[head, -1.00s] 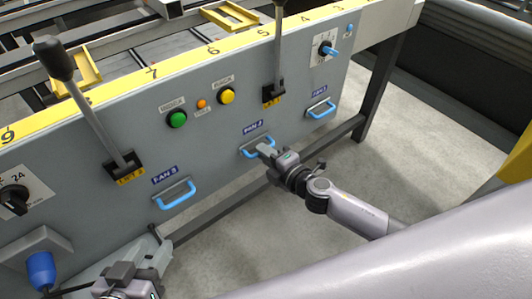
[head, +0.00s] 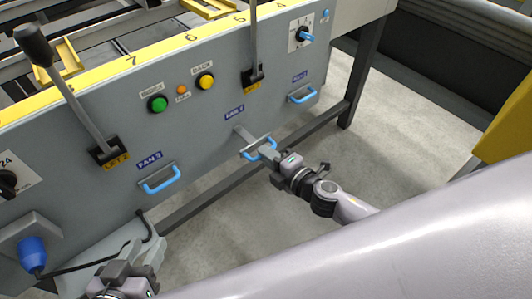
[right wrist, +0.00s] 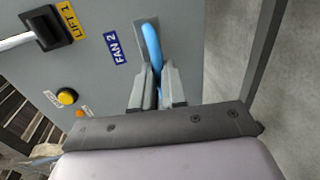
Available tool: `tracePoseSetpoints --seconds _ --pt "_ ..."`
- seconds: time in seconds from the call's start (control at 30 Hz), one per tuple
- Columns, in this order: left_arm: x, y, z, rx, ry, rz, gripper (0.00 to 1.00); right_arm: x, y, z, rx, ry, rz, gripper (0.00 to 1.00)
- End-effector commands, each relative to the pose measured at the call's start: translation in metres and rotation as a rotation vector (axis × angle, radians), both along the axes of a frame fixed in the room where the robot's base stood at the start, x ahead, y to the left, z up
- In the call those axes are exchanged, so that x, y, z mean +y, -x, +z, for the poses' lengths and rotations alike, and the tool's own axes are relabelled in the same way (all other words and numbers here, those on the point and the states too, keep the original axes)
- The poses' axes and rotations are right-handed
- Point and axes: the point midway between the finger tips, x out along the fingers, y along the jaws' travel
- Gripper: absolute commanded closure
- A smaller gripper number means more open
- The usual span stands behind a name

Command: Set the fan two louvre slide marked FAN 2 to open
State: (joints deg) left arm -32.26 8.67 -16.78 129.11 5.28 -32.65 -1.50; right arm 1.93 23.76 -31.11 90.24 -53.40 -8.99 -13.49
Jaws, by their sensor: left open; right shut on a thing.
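The FAN 2 label (head: 234,113) is on the grey panel, above a louvre slide with a blue handle (head: 264,154). A grey slide piece (head: 244,134) stands out from the panel, with the handle at its outer end. My right gripper (head: 269,154) is shut on the blue handle. In the right wrist view its fingers (right wrist: 157,88) close on both sides of the handle (right wrist: 151,42), and the FAN 2 label (right wrist: 115,45) is to the left. My left gripper (head: 140,254) is open at the lower left, away from the slide; its fingertips are hard to make out.
The FAN 3 handle (head: 161,181) and FAN 1 handle (head: 303,95) sit close to the panel on either side. Two levers (head: 83,110) (head: 254,38), green (head: 158,104) and yellow (head: 206,82) buttons, and a blue plug (head: 33,254) are also there. Open floor lies to the right.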

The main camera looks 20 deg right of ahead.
Motion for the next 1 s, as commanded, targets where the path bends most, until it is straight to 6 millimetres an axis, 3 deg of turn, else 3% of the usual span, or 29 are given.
tracePoseSetpoints --seconds 0.13,0.2,0.23,0.63,1.0 --pt "0.001 0.000 0.000 0.000 -0.001 0.002 0.57 0.000 0.000 0.000 0.000 0.000 -0.001 1.00" --pt "0.001 0.000 -0.001 0.000 -0.001 0.002 0.57 0.000 0.000 0.000 0.000 0.001 -0.001 0.72" --pt "0.001 0.000 -0.001 0.001 -0.001 0.002 0.57 0.000 0.000 0.000 0.000 0.001 -0.001 0.62" --pt "0.001 0.000 0.000 0.000 -0.003 0.002 0.57 -0.002 0.004 0.001 0.001 0.000 0.000 0.62" --pt "0.004 -0.001 0.006 -0.010 -0.032 0.005 0.57 -0.016 0.046 0.011 0.002 0.001 0.000 0.62"
